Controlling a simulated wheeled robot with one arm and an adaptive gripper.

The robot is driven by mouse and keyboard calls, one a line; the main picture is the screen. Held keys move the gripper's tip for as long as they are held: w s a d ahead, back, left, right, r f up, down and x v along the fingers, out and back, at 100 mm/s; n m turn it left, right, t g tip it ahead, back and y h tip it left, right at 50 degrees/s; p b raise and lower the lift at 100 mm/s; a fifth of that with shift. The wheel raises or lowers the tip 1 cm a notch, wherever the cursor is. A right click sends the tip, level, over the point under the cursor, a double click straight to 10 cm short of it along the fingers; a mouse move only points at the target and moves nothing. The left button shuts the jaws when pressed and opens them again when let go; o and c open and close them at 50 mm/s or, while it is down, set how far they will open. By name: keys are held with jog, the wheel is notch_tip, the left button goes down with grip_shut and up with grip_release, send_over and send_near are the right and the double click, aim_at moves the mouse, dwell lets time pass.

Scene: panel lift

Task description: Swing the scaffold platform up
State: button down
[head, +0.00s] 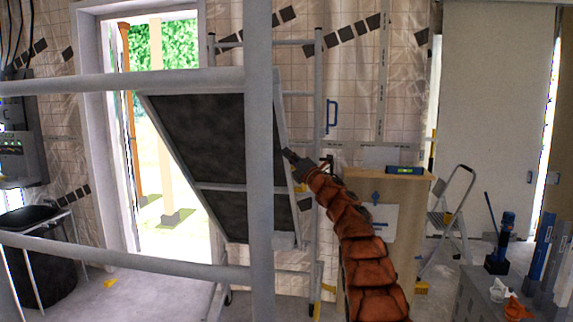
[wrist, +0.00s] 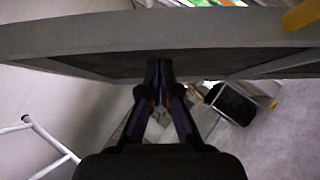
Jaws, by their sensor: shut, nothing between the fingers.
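The scaffold platform (head: 205,140) is a dark panel in a grey frame, steeply tilted within the scaffold in the head view. Part of it is hidden behind a near grey upright. In the wrist view the platform's pale frame edge (wrist: 160,32) crosses the top, with its dark face just below. My gripper (head: 288,153) is at the right edge of the platform. In the wrist view my gripper (wrist: 159,66) has its fingertips together and empty, close against the dark face beside the frame edge. I cannot tell whether they touch it.
Grey scaffold rails (head: 120,83) cross the near left. A wooden cabinet (head: 402,235) with a level (head: 404,170) on top stands right of my arm. A stepladder (head: 447,215) and tools are farther right. A black bin (head: 45,255) is at left.

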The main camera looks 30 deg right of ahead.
jog(key=a+b+v, duration=0.1)
jog(key=b+v, duration=0.6)
jog(key=v, duration=0.4)
jog(key=shift+f+b, duration=0.3)
